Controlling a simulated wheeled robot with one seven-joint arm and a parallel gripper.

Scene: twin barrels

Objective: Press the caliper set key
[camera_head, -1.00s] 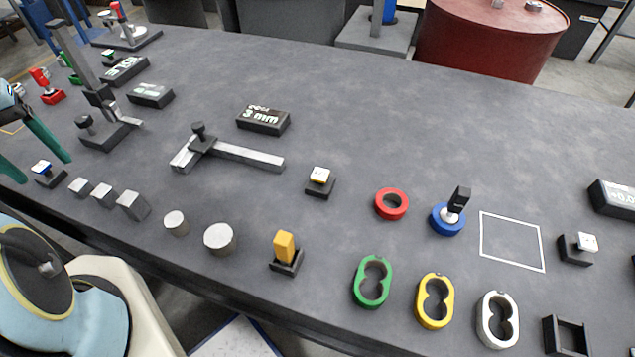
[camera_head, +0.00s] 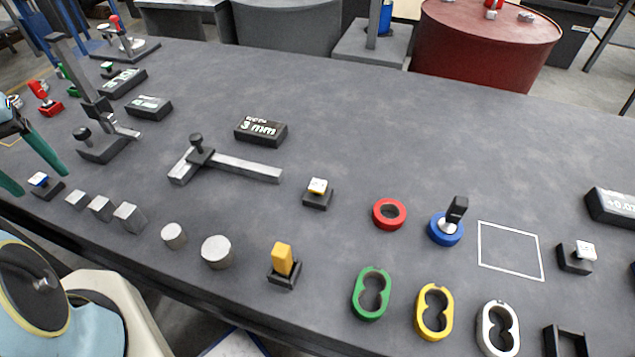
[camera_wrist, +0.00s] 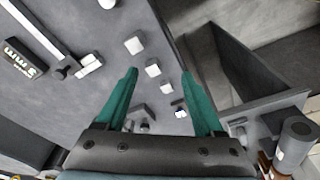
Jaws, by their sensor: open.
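The caliper (camera_head: 228,163), a metal bar with a dark knob, lies left of the middle of the table, and it also shows in the wrist view (camera_wrist: 75,66). Its likely readout, a dark block reading 3 mm (camera_head: 261,131), stands behind it. A small dark key with a white, yellow-edged cap (camera_head: 318,190) stands right of the bar. Another key, with a blue and white cap (camera_head: 42,182), stands at the left edge. I cannot read which is the set key. My gripper (camera_head: 40,182), with green fingers, is open and empty near the blue-capped key.
Metal blocks (camera_head: 129,217) and cylinders (camera_head: 216,252) line the front edge. A yellow-topped piece (camera_head: 283,262) stands right of them. A height gauge (camera_head: 100,130) stands behind the blocks. Coloured rings and a third white-capped key (camera_head: 577,256) are at right. The table's back middle is clear.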

